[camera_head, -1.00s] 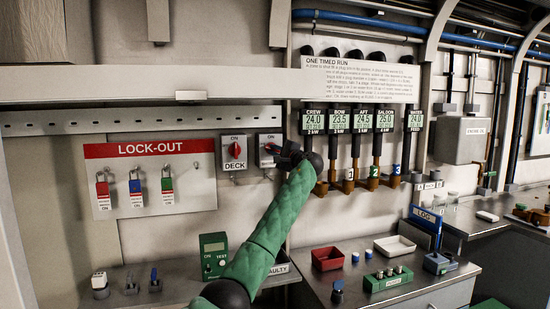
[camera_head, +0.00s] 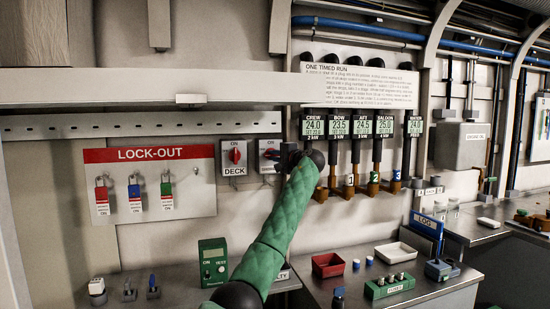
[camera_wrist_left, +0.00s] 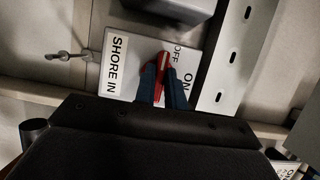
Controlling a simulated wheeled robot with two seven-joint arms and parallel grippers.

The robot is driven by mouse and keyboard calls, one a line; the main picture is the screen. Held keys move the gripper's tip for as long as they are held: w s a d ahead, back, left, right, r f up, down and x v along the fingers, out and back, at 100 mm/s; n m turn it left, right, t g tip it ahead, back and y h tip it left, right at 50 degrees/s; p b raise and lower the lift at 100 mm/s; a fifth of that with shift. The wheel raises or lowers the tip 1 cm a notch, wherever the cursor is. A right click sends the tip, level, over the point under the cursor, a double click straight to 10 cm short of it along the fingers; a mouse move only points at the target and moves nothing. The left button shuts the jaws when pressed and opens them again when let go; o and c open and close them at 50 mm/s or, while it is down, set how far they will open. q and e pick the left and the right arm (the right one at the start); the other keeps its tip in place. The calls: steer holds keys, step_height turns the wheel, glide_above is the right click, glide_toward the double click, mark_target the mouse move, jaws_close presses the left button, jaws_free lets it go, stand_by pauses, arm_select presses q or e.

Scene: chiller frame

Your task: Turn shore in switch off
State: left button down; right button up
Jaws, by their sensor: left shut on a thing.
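The SHORE IN switch is a pale plate (camera_wrist_left: 122,72) on the wall, right of the DECK switch. Its plate shows in the head view (camera_head: 264,145), partly hidden by my arm. Its red knob (camera_wrist_left: 163,62) is between the blue fingers of my left gripper (camera_wrist_left: 163,84), which is shut on it. In the wrist view the knob lies across the plate, its white-marked end beside the word OFF and turned away from ON. In the head view my left gripper (camera_head: 274,155) covers much of the switch. My right gripper is not in view.
The DECK switch (camera_head: 234,156), with an upright red knob, is close on the left. A lock-out board (camera_head: 150,182) with three padlocks hangs farther left. A shelf (camera_head: 150,88) runs above.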

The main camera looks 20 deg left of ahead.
arm_select(q)
steer(key=shift+f, duration=0.3)
steer(key=c, duration=1.5)
jaws_free()
steer(key=shift+o, duration=0.2)
steer(key=shift+r, duration=0.15)
steer(key=shift+s, duration=0.1)
steer(key=b+v, duration=0.1)
steer(key=v, duration=0.6)
steer(key=shift+d+b, duration=0.25)
steer(key=shift+b, duration=0.1)
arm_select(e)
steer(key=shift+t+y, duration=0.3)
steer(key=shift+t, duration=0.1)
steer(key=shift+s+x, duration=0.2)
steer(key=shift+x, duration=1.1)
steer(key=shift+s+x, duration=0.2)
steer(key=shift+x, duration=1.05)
arm_select(q)
steer(key=shift+s+n, duration=0.2)
steer(key=shift+n, duration=0.1)
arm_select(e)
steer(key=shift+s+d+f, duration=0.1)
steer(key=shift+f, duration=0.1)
